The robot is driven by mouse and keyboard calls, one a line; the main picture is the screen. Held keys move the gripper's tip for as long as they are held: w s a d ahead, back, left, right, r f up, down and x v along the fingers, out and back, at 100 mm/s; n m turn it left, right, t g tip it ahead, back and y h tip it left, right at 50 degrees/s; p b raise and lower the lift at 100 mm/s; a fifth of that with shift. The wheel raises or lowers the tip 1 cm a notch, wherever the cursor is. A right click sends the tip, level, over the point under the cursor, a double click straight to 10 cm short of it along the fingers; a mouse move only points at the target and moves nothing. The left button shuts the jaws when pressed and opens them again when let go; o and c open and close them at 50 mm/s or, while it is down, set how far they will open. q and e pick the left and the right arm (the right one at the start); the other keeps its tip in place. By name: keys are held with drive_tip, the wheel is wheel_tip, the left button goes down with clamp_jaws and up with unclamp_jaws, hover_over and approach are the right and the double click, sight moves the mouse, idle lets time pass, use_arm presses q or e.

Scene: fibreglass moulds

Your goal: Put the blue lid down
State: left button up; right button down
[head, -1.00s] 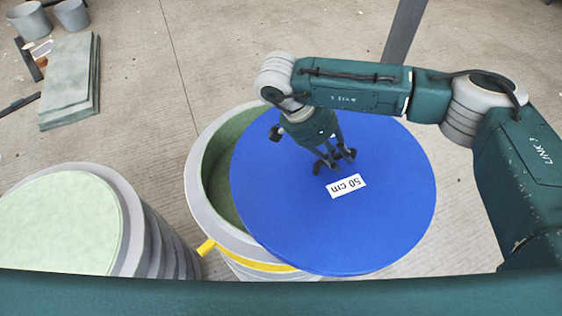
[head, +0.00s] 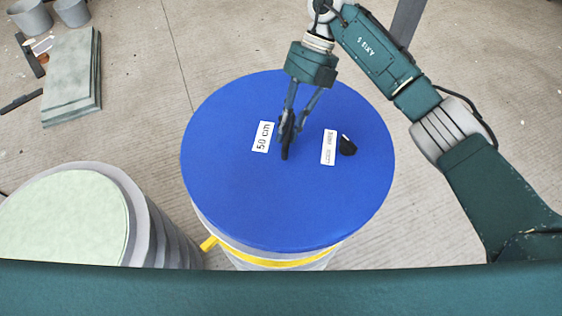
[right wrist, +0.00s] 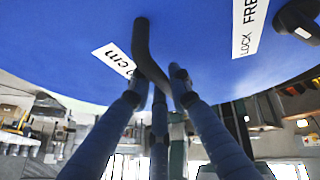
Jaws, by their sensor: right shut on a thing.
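The blue lid (head: 230,190) is a round disc with a "50 cm" label (head: 262,137), a second label (head: 328,147) and a black knob (head: 347,146). It covers the opening of the round grey mould with a yellow band (head: 270,262). I cannot tell whether it touches the rim. My right gripper (head: 287,138) is shut on the lid's dark handle near its middle. In the right wrist view, the fingers (right wrist: 160,78) close on the handle in front of the blue lid (right wrist: 200,30), whose knob (right wrist: 298,20) sits by a "LOCK FREE" label. My left gripper is out of view.
A second round mould with a pale green top (head: 65,222) stands at the left, close to the first. Grey-green slabs (head: 72,75) and grey buckets (head: 32,17) lie at the upper left. The concrete floor (head: 150,120) between is clear.

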sight(303, 135)
drive_tip(key=m, duration=0.1)
drive_tip(key=r+m+t+y, duration=0.1)
drive_tip(key=a+m, duration=0.1)
drive_tip(key=m, duration=0.1)
drive_tip(key=shift+w+r+t+y, duration=0.25)
drive_tip(key=shift+w+t+y, duration=0.05)
drive_tip(key=shift+w, duration=0.05)
drive_tip(key=r+m+t, duration=0.1)
drive_tip(key=m, duration=0.1)
drive_tip(key=w+r+m+t+p, duration=0.1)
drive_tip(key=m, duration=0.2)
drive_tip(key=w+a+r+m+t+y, duration=0.1)
drive_tip(key=m+t, duration=0.1)
drive_tip(key=shift+p, duration=0.3)
wheel_tip(303, 135, down, 18)
drive_tip(key=w+m+t+p, duration=0.1)
drive_tip(key=m+t+p, duration=0.1)
drive_tip(key=m+p, duration=0.2)
drive_tip(key=shift+w+d+f+m+t+h, duration=0.15)
drive_tip(key=shift+w+d+m+t+h, duration=0.2)
drive_tip(key=shift+m, duration=0.25)
drive_tip(key=c, duration=1.6)
unclamp_jaws()
drive_tip(key=shift+s+f, duration=0.1)
drive_tip(key=shift+f, duration=0.05)
drive_tip(key=b+v, duration=0.1)
drive_tip(key=v, duration=1.1)
drive_tip(key=shift+b, duration=0.3)
